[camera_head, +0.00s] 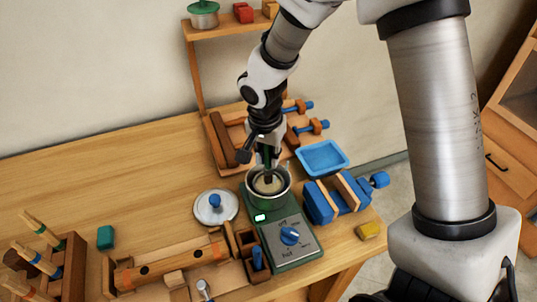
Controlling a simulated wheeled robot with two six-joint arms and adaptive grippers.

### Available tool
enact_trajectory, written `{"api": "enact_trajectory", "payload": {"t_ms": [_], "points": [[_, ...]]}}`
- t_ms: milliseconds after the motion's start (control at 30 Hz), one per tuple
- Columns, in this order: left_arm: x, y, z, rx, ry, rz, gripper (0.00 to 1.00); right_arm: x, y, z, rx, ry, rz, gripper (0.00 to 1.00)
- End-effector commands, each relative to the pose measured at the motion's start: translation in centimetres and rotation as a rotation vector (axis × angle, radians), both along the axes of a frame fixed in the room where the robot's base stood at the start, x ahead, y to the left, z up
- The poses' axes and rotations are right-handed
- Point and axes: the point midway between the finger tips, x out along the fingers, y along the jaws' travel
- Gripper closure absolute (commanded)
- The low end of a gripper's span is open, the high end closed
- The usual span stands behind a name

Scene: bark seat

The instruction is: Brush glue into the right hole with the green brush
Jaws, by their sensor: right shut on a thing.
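My right gripper (266,153) is shut on the green brush (268,179), of which only a little green and the dark lower end show. It holds the brush upright over the metal glue pot (249,190), with the lower end inside the rim, over the pale glue. I cannot tell how deep it reaches. The pot stands on a green hot plate (305,252) with a blue dial. The wooden seat piece (172,263) lies at the lower left with two dark holes in its side; the right hole (197,254) is clear of the gripper. My left gripper is not in view.
A lid with a blue knob (229,210) lies left of the pot. A blue vise (318,203) and blue tray (322,172) are to the right. A tool rack (74,262) stands at left, near a green block (105,237). The back left table is clear.

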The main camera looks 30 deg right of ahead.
Motion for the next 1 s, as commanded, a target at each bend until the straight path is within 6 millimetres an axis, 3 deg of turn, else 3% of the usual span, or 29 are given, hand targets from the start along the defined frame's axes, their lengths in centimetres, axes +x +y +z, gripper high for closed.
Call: {"api": "enact_trajectory", "payload": {"t_ms": [1000], "points": [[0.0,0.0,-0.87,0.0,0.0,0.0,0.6,0.0,0.0,-0.95,0.0,0.0,0.0,1.0]]}}
